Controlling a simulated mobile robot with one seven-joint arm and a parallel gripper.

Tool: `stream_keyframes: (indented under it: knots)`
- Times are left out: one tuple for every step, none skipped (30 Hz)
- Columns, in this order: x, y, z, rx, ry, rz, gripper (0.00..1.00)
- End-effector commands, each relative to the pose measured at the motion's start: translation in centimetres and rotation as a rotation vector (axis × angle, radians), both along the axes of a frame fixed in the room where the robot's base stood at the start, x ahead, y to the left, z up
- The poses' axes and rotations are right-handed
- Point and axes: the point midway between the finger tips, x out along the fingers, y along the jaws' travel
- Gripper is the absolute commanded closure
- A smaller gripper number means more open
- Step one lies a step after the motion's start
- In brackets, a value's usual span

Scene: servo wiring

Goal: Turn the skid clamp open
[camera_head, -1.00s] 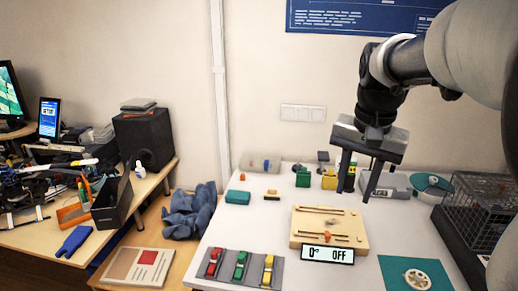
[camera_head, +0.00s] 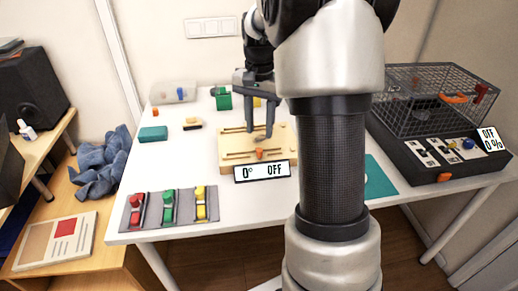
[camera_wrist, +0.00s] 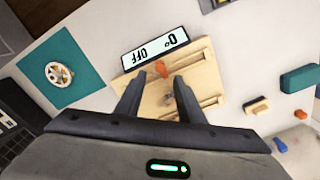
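A light wooden board (camera_head: 230,160) lies on the white table with long slots and a small orange knob (camera_head: 260,153). The board also shows in the wrist view (camera_wrist: 205,75), with the orange knob (camera_wrist: 161,68) near its display edge. A small greyish fitting (camera_wrist: 168,98) sits on the board between my fingers; I cannot tell for sure whether it is the skid clamp. My gripper (camera_head: 260,133) is over the board, pointing down. In the wrist view my gripper (camera_wrist: 157,92) is open, fingers apart and nothing between them touching. Finger height above the board is unclear.
A display (camera_head: 263,171) reading "0° OFF" stands at the board's front edge. Red, green and yellow switches (camera_head: 168,207) are at the front left. A wire cage (camera_head: 435,95) on a black base stands at right. A teal mat (camera_wrist: 66,72) lies beside the board.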

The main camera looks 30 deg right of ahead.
Motion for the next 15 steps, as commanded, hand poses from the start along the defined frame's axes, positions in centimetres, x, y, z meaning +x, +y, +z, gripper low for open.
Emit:
stream_keyframes:
  knots:
    - [-0.1,0.0,-1.6,0.001,0.005,0.000,0.65]
    - [-0.1,0.0,-2.2,0.001,0.003,0.000,0.65]
    - [-0.1,0.0,-2.9,0.002,0.004,0.000,0.65]
    - [-0.1,0.0,-3.5,0.001,0.003,0.000,0.65]
    - [-0.1,0.0,-4.0,0.001,0.003,0.000,0.65]
    - [-0.1,0.0,-4.6,0.001,0.003,0.000,0.65]
    - [-0.1,0.0,-5.0,0.001,0.002,0.000,0.65]
    - [-0.1,0.0,-5.4,0.001,0.002,0.000,0.65]
    - [-0.1,0.0,-5.9,0.002,0.003,0.000,0.65]
    - [-0.1,0.0,-6.1,0.001,0.002,0.000,0.65]
    - [-0.1,0.0,-6.4,0.001,0.002,0.000,0.65]
    - [0.0,0.0,-6.6,0.001,0.001,0.001,0.65]
    - [0.0,0.0,-6.7,0.001,0.001,0.001,0.65]
    - [0.0,0.0,-6.9,0.001,0.001,0.000,0.65]
    - [0.0,0.0,-7.0,0.001,0.001,0.000,0.65]
